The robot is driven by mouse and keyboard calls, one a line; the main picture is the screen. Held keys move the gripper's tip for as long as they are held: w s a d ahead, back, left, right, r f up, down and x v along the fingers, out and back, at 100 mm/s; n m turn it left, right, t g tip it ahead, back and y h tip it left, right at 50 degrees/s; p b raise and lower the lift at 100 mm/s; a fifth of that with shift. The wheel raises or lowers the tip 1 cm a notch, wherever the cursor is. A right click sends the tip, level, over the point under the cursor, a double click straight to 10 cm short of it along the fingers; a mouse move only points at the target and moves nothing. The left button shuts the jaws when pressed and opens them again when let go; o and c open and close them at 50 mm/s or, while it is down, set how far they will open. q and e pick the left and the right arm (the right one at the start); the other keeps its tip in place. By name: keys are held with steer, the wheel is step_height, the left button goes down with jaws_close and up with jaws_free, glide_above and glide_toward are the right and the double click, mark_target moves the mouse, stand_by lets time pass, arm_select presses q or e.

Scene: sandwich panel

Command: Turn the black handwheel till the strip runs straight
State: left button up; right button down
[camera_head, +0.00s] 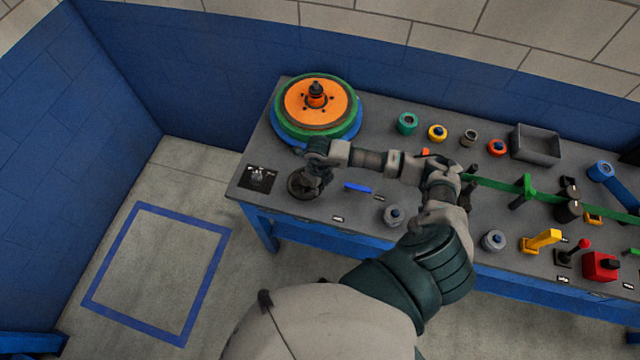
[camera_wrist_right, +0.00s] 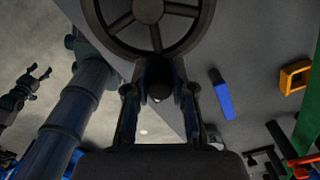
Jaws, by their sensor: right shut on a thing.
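The black handwheel (camera_head: 298,188) lies at the near left of the bench, partly covered by my right gripper. Its spoked rim (camera_wrist_right: 150,40) fills the top of the right wrist view. My right gripper (camera_head: 314,172) is shut on a dark part at the wheel's edge, between its two fingers (camera_wrist_right: 158,100). The green strip (camera_head: 490,183) runs right from behind my right arm, past a green post (camera_head: 525,190); its left stretch is hidden. My left gripper (camera_wrist_right: 35,84) shows small at the left of the wrist view, its fingers apart and empty.
An orange, green and blue reel (camera_head: 317,103) stands behind the handwheel. A blue bar (camera_head: 357,188) lies to its right. Several coloured rings, a grey tray (camera_head: 535,145), a yellow handle (camera_head: 540,240) and a red box (camera_head: 600,266) occupy the bench's right part.

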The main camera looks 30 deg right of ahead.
steer(key=shift+a, duration=0.1)
steer(key=c, duration=1)
jaws_free()
steer(key=shift+w, duration=0.1)
step_height(320, 180, up, 12)
steer(key=shift+w+f, duration=0.1)
